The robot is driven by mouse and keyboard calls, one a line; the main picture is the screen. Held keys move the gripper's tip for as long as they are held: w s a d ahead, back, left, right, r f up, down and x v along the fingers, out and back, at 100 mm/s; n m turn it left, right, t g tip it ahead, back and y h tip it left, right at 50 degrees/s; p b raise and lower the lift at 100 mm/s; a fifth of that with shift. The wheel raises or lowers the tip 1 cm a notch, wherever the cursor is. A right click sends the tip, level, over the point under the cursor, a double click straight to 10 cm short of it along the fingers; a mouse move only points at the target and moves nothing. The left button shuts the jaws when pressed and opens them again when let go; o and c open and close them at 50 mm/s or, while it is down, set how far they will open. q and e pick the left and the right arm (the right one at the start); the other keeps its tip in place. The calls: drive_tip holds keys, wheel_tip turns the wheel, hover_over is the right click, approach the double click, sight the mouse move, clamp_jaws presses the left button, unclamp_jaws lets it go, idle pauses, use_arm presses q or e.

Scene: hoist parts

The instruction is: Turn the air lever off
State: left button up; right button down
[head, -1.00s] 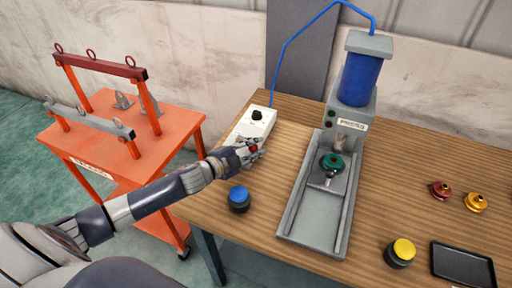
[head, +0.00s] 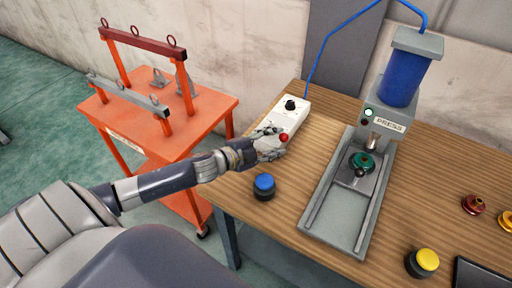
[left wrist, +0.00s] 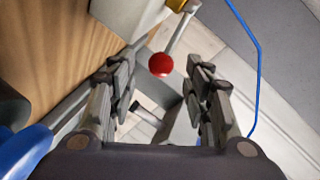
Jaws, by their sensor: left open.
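The air lever ends in a red ball knob (head: 283,137) at the front of a white control box (head: 289,117) on the table's left side. In the left wrist view the red knob (left wrist: 160,65) sits on a thin pale rod, near the fingertips and between the two fingers. My left gripper (head: 272,143) is open at the knob, with its fingers (left wrist: 163,75) on either side of it; I cannot tell whether they touch it. My right gripper is not in view.
A press (head: 390,100) with a blue cylinder and a green part (head: 362,162) stands right of the box. A blue air hose (head: 340,31) joins them. A blue button (head: 264,184) is just in front of my gripper. An orange cart (head: 200,115) is at left.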

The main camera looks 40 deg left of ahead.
use_arm(q)
drive_tip(key=v, duration=0.7)
drive_tip(key=shift+s, duration=0.15)
drive_tip(key=shift+a, duration=0.1)
drive_tip(key=shift+c, duration=0.6)
